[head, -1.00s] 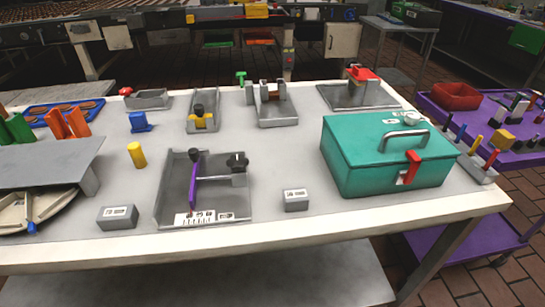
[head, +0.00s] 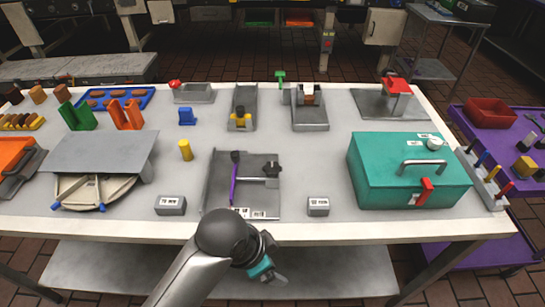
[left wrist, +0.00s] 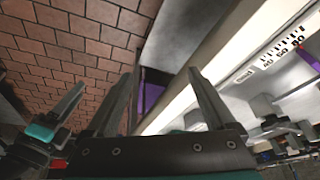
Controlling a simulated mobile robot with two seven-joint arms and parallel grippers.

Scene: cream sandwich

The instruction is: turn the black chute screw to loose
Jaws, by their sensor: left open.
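The black chute screw (head: 272,169) is a dark knob on a grey bar, on the right side of a grey tray (head: 265,199). A purple lever (head: 234,180) with a black knob stands left of it. My left gripper (head: 274,276) is in front of and below the table's front edge, well apart from the screw. In the left wrist view its two fingers (left wrist: 165,78) are spread and empty. That view also shows the tray's scale label (left wrist: 283,48) at upper right. Another gripper, apparently my right one (left wrist: 48,125), shows at the left edge; its jaw state is unclear.
Small labelled grey blocks (head: 171,205) and (head: 318,206) flank the tray. A teal box (head: 405,180) with a handle stands at right. A yellow cylinder (head: 185,150) and a grey raised plate (head: 100,152) are at left. The table's front rim (head: 350,231) lies between gripper and tray.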

